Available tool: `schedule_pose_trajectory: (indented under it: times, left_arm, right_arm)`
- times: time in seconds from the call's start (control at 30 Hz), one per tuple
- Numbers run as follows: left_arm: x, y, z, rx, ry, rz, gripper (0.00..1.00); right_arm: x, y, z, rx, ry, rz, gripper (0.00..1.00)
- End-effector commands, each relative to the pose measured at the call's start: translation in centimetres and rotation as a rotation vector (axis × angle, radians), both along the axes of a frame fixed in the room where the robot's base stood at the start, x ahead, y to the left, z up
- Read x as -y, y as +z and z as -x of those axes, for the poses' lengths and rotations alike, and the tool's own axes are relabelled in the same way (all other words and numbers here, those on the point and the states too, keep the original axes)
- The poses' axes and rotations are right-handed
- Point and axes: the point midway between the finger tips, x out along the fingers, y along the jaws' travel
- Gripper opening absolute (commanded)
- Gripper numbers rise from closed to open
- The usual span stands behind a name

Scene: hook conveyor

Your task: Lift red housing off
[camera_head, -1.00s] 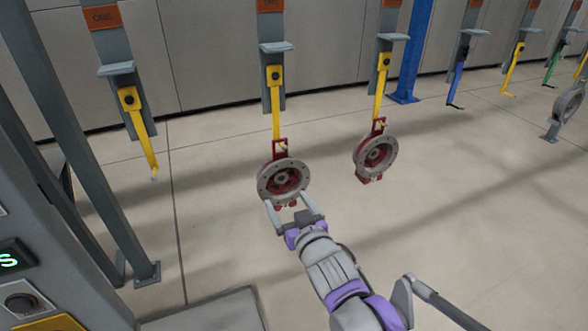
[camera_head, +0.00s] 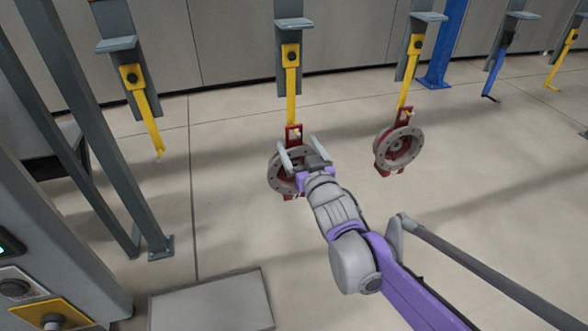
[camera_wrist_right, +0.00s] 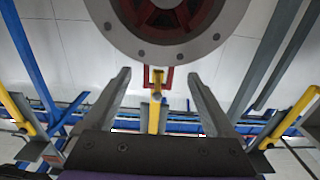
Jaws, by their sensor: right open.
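A red housing with a grey flanged ring (camera_head: 277,178) hangs by its red bracket (camera_head: 293,133) from a yellow hook (camera_head: 291,85) in the middle of the head view. My right gripper (camera_head: 298,152) is open in front of its upper part and covers some of the ring. In the right wrist view the grey ring (camera_wrist_right: 180,50) fills the top. There the red bracket (camera_wrist_right: 158,78) and hook show between the spread fingers of my right gripper (camera_wrist_right: 158,85). I cannot tell whether the fingers touch anything. A second red housing (camera_head: 399,147) hangs on the hook to the right. My left gripper is not in view.
An empty yellow hook (camera_head: 149,125) hangs at the left. Grey posts (camera_head: 100,170) and a control box (camera_head: 45,270) stand at the left. A grey platform (camera_head: 212,303) lies at the bottom. The floor below the housings is clear.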

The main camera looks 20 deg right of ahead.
Motion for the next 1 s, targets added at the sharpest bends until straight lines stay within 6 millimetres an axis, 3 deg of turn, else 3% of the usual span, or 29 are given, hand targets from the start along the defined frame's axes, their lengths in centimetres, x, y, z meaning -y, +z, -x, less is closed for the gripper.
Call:
schedule_pose_trajectory:
  times: [0.3,0.6,1.0]
  left_arm:
    - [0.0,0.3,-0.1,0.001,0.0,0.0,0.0]
    - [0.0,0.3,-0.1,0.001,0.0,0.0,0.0]
    - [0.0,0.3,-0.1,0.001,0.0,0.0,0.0]
  right_arm:
    - [0.0,-0.4,-4.2,0.0,0.0,0.0,0.9]
    - [0.0,-0.4,-4.7,0.0,0.0,0.001,0.9]
    - [0.0,-0.4,-4.7,0.0,0.0,0.0,0.2]
